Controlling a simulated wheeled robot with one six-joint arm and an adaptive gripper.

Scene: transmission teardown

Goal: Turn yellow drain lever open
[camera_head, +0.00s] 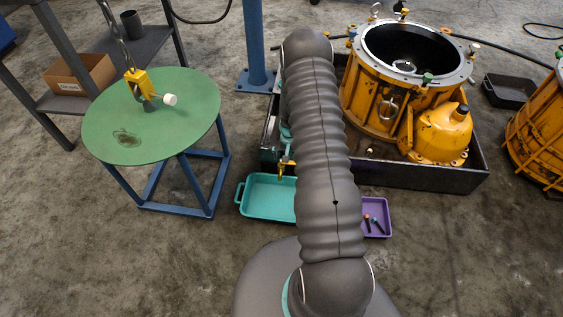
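A small yellow lever (282,169) sits at the front left of the dark drip tray (425,178), just left of my arm. It is above the far right part of a teal tray (265,197) on the floor. It is too small to tell its exact angle or whether the drain is open. My arm runs up the middle of the picture and bends at the top near a blue post. My gripper is hidden behind the arm, so its state and its distance from the lever do not show.
A yellow transmission housing (375,100) stands in the drip tray. A purple tray (374,214) with small parts lies right of my arm. A green round table (190,115) with a yellow hoist hook (137,82) stands at left. The floor at lower left and lower right is clear.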

